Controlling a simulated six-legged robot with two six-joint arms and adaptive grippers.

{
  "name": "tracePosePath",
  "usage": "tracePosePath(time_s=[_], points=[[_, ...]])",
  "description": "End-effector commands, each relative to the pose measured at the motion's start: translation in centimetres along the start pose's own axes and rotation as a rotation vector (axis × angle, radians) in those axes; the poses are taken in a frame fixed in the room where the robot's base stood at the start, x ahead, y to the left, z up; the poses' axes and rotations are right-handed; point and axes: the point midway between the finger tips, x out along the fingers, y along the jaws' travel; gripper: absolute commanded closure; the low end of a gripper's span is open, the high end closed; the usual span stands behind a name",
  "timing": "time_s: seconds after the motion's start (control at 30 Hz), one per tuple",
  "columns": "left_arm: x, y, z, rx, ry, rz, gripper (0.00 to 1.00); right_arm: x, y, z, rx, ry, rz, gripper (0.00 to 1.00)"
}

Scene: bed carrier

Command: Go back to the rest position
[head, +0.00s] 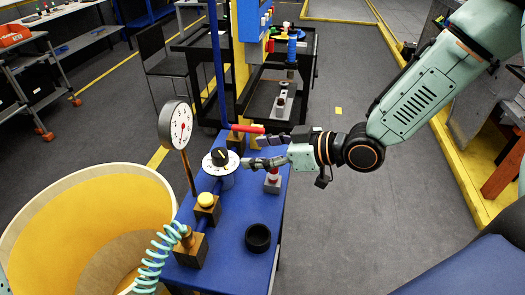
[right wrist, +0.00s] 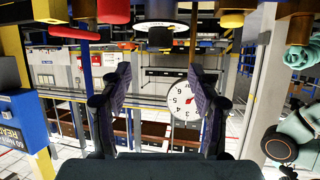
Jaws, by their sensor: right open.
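My right gripper (head: 254,152) reaches in from the right over the blue table in the head view. Its two fingers are spread and nothing is between them. In the right wrist view the open fingers (right wrist: 160,95) stand well apart, with the picture upside down. A red-ended lever (head: 248,128) is close beside the upper finger. A black knob on a white dial (head: 220,158) lies just left of the fingertips. A red button on a grey block (head: 272,178) is just below the gripper. My left gripper does not show.
The blue table (head: 222,262) also holds a dial gauge (head: 180,125), a yellow button (head: 206,200), and a black ring (head: 258,237). A large yellow-lined drum (head: 90,235) stands left. A dark cart (head: 275,95) stands behind. Grey floor (head: 350,225) is clear to the right.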

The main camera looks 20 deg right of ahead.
Motion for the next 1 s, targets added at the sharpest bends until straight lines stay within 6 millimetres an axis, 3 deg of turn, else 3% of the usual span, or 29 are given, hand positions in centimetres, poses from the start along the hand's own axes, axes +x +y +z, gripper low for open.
tracePosePath(time_s=[1.0], points=[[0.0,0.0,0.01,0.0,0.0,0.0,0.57,-0.78,-0.11,0.05,-0.001,0.002,-0.002,0.39]])
